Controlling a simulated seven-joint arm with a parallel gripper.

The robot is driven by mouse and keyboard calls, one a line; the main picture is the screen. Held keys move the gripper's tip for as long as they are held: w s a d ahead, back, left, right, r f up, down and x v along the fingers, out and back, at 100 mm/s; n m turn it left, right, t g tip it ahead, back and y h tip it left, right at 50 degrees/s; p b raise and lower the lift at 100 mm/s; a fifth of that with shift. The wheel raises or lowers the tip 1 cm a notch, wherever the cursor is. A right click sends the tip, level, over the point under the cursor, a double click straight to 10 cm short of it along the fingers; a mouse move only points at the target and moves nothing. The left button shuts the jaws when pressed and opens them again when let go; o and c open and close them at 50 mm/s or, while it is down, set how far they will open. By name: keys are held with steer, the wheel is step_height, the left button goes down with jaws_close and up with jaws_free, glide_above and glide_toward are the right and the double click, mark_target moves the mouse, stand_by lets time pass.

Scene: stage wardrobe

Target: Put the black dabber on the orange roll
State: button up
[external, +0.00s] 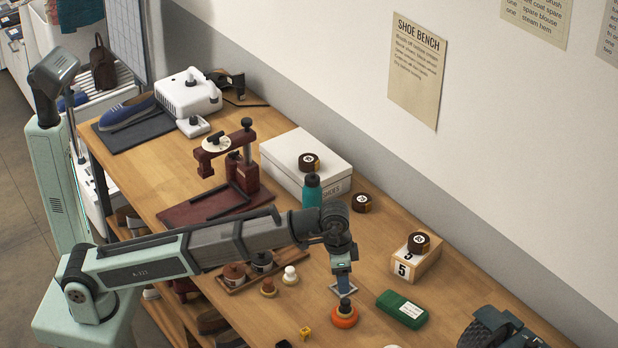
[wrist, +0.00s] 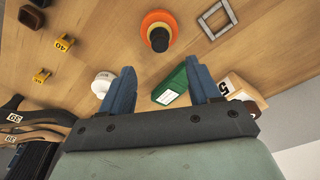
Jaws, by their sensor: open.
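The orange roll (external: 344,319) lies on the bench below my gripper. The black dabber (external: 345,303) stands upright on top of it, seemingly over its centre. In the wrist view, the orange roll (wrist: 151,18) is at the top, with the black dabber (wrist: 159,41) on it. My gripper (external: 342,286) is above the dabber, pointing down. In the wrist view, the fingers of my gripper (wrist: 160,90) are apart with nothing held between them. The dabber is clear of both fingers.
A green case (external: 402,309) lies right of the roll, near a block numbered 5 (external: 408,264). A white-topped dabber (external: 290,275) stands to the left. Yellow number tags (wrist: 65,42) and a grey square frame (wrist: 217,19) lie on the bench. Bare wood surrounds the roll.

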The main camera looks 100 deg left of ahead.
steer(key=shift+s+r, duration=0.1)
steer(key=shift+r, duration=0.85)
